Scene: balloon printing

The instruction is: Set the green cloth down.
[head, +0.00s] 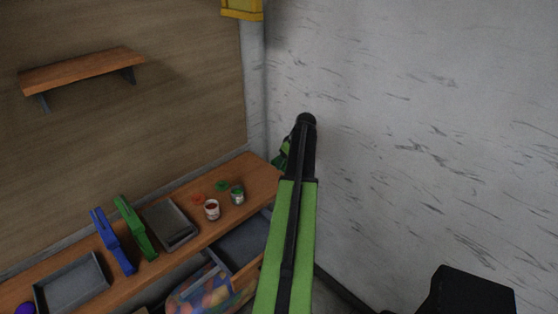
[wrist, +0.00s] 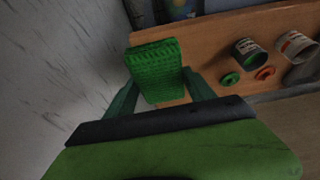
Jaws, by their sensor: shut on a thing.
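The green cloth (wrist: 155,66) is a thick, textured green block in the wrist view. My gripper (wrist: 160,90) is shut on it, with one finger at each side. Behind the cloth is the wooden bench (wrist: 215,32), near the bench end by the pale wall. I cannot tell whether the cloth touches the bench top. In the head view my arm hides most of the gripper, and only a bit of green shows beside it at the bench's right end.
On the bench stand a red-marked can (head: 212,210) and a green-marked can (head: 237,195), with red and green lids (head: 222,186) beside them. Grey trays (head: 170,224), a blue clamp-like tool (head: 112,240) and a green one (head: 135,227) lie further left. An open drawer (head: 245,245) is below.

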